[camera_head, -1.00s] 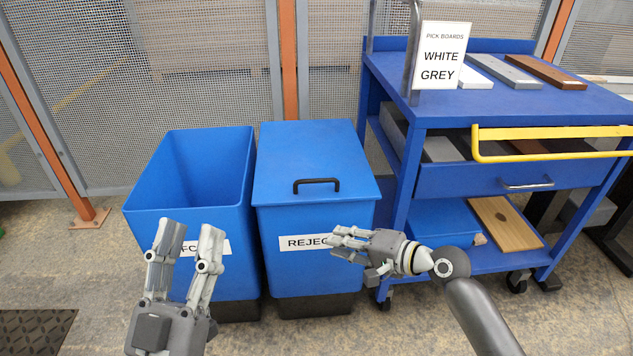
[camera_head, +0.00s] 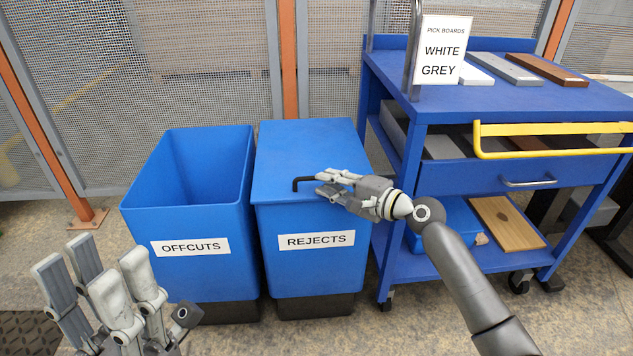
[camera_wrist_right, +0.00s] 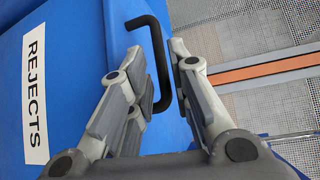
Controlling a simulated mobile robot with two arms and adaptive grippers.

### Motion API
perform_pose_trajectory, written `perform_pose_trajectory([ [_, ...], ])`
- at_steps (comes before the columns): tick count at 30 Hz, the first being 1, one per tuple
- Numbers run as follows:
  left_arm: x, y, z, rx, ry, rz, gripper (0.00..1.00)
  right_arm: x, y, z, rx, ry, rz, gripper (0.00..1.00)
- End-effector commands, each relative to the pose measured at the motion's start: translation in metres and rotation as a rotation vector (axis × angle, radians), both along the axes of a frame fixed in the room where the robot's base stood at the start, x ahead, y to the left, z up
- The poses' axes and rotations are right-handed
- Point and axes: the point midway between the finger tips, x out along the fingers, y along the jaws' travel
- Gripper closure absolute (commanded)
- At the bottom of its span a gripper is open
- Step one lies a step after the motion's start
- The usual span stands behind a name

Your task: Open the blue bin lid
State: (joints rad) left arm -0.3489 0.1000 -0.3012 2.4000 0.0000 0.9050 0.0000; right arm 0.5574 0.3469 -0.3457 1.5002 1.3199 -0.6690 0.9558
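The blue bin labelled REJECTS (camera_head: 300,258) stands with its flat blue lid (camera_head: 310,150) down. The lid's black handle (camera_head: 302,184) is partly hidden behind my right gripper (camera_head: 326,184) in the head view. In the right wrist view, the handle (camera_wrist_right: 158,60) passes between the spread fingers of my right gripper (camera_wrist_right: 160,72), nearer the left fingers. The right gripper is open, with a gap visible beside the handle. My left gripper (camera_head: 95,270) is open and empty at the lower left, in front of the OFFCUTS bin.
The lidless blue OFFCUTS bin (camera_head: 190,275) stands directly left of the REJECTS bin. A blue cart (camera_head: 440,180) with boards, a yellow rail (camera_head: 550,130) and a PICK BOARDS sign (camera_head: 441,52) stands close on the right. A mesh fence (camera_head: 200,60) is behind.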

Motion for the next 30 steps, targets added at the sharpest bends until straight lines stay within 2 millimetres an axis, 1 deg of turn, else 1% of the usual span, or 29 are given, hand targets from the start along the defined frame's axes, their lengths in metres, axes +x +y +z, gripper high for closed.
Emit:
perform_pose_trajectory([
  [1, 0.001, 0.0, -0.007, 0.001, 0.003, 0.0, 0.6, 0.007, 0.008, -0.003, 0.002, -0.002, 0.002, 0.81],
  [3, 0.001, 0.0, -0.01, 0.001, 0.004, 0.001, 0.6, 0.014, 0.016, -0.004, 0.002, -0.001, 0.002, 0.81],
  [7, 0.001, 0.0, -0.014, 0.002, 0.005, 0.001, 0.6, 0.024, 0.025, -0.005, 0.002, -0.001, 0.001, 0.81],
  [12, 0.001, 0.0, -0.016, 0.002, 0.005, 0.001, 0.6, 0.029, 0.03, -0.005, 0.0, -0.001, 0.001, 0.81],
  [20, 0.001, 0.0, -0.016, 0.002, 0.006, 0.001, 0.6, 0.029, 0.031, -0.005, -0.001, -0.001, 0.001, 0.81],
  [24, 0.001, 0.0, -0.016, 0.002, 0.007, 0.0, 0.6, 0.029, 0.031, -0.005, -0.001, -0.001, 0.001, 0.99],
  [25, 0.001, 0.0, -0.016, 0.002, 0.007, 0.0, 0.6, 0.029, 0.031, -0.005, -0.001, -0.001, 0.001, 1.0],
  [30, 0.001, 0.0, -0.016, 0.002, 0.007, 0.0, 0.6, 0.029, 0.03, -0.005, -0.001, -0.001, 0.001, 1.0],
])
